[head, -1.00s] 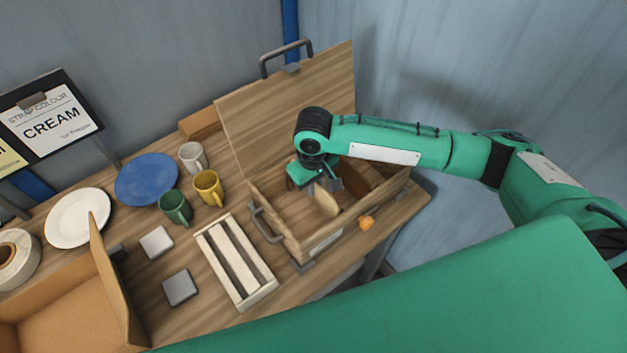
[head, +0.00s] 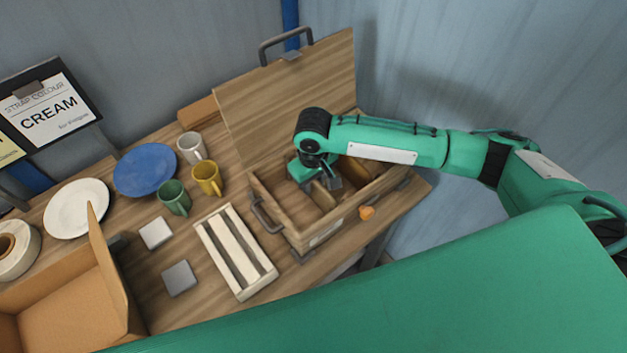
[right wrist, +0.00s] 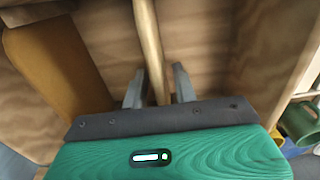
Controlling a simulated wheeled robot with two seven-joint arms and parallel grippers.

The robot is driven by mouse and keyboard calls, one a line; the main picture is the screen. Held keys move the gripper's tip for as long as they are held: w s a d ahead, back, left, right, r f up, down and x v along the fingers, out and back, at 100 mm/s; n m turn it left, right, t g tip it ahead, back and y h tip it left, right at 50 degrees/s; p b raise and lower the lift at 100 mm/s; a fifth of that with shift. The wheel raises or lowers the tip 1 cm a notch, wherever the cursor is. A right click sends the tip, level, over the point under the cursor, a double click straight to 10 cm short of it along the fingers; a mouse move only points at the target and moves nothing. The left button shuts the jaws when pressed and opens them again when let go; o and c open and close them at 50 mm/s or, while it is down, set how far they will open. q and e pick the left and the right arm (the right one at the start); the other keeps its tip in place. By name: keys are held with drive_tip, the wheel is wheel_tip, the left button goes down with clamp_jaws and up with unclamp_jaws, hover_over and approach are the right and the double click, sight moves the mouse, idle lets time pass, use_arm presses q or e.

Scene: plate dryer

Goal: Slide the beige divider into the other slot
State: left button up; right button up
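The beige divider (head: 323,197) stands upright inside the open wooden case (head: 288,228), under my right gripper (head: 323,181). In the right wrist view, the divider (right wrist: 150,45) runs between the two fingers of my right gripper (right wrist: 158,85), with a narrow gap on each side. The right gripper is open around it. A brown divider (right wrist: 55,65) stands to the left in that view. The slots are not clearly visible; the arm hides part of the case. My left gripper is not in view.
The raised lid (head: 290,95) stands behind the case. Green (head: 174,198), yellow (head: 207,179) and white (head: 191,147) mugs and a slatted rack (head: 235,252) stand left of it.

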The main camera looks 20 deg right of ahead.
drive_tip(key=shift+o, duration=0.2)
drive_tip(key=shift+r, duration=0.1)
wheel_tip(320, 180, up, 14)
drive_tip(key=b, duration=0.2)
drive_tip(key=shift+b, duration=0.3)
drive_tip(key=shift+f, duration=0.2)
idle(0.3)
